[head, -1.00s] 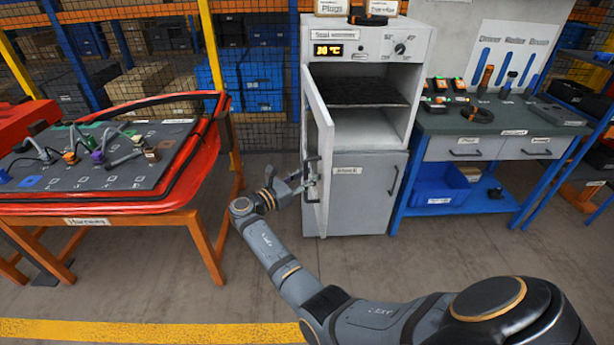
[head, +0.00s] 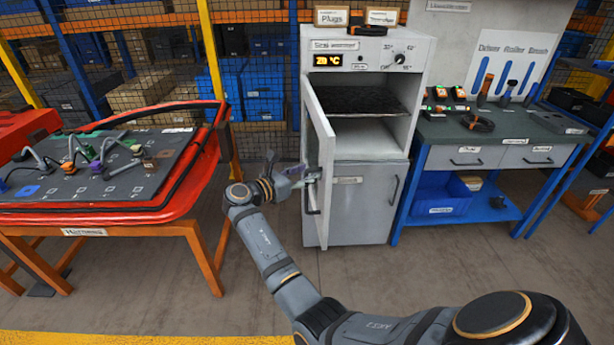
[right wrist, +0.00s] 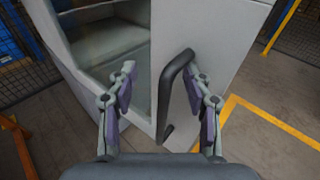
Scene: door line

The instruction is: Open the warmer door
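The warmer (head: 362,45) is a tall light-grey cabinet in the head view. Its door (head: 318,135), a pale frame with a window, stands swung out to the left, and the shelf inside shows. My right gripper (head: 312,176) is at the door's outer face, by the dark bar handle (head: 313,211). In the right wrist view my right gripper (right wrist: 160,72) has its fingers spread. The handle (right wrist: 168,98) lies between them, nearer the right finger; I cannot tell whether it touches. My left gripper is not in view.
A harness board (head: 100,172) on an orange table (head: 130,228) stands at the left. A blue workbench (head: 480,205) with tools stands right of the warmer. A lower cupboard (head: 365,205) sits under the warmer's chamber. The floor before the warmer is clear.

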